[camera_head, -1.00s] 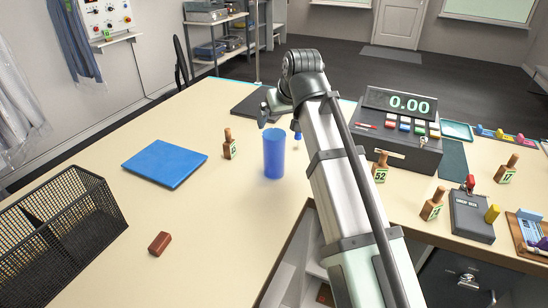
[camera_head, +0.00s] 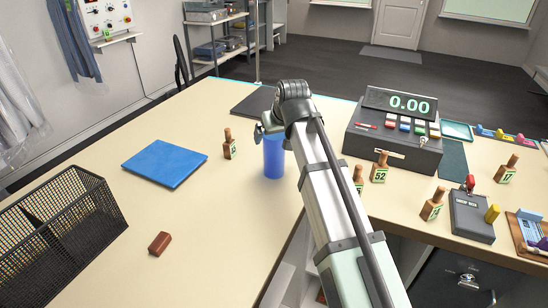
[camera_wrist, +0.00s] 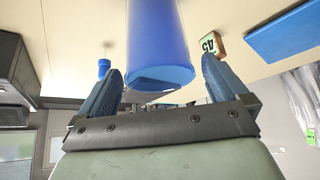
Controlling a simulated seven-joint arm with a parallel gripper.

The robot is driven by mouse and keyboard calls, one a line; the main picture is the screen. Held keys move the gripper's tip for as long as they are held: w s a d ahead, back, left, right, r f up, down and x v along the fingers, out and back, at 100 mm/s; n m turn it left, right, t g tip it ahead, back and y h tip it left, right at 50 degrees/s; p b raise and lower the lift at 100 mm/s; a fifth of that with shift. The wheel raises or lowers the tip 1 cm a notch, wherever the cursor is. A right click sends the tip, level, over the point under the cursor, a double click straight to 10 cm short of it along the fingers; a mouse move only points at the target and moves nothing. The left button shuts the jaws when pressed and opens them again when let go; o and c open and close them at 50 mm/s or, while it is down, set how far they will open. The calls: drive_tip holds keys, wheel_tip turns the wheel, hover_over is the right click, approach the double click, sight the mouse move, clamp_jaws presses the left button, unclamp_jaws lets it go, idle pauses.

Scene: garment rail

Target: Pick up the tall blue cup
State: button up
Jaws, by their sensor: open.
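The tall blue cup (camera_head: 273,157) stands upright on the counter near its middle, and my gripper (camera_head: 268,128) is at its upper part. In the wrist view the cup (camera_wrist: 160,40) shows between the two fingers, with its rim toward my palm. My gripper (camera_wrist: 161,88) is open there, one finger on each side of the cup, with visible gaps. In the head view my gripper hides part of the cup's top, so I cannot tell how far the fingers reach along it.
A wooden numbered tag block (camera_head: 229,146) stands just left of the cup. A blue folder (camera_head: 165,163) lies farther left, by a black mesh basket (camera_head: 62,225). A cash register (camera_head: 398,128) and several tag blocks are to the right. The front counter around the brown block (camera_head: 159,243) is clear.

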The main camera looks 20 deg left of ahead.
drive_tip(key=shift+w+a+f, duration=0.3)
drive_tip(key=shift+f, duration=0.3)
drive_tip(key=shift+c, duration=0.5)
drive_tip(key=c, duration=1.1)
drive_tip(key=shift+c, duration=0.2)
drive_tip(key=shift+r, duration=0.15)
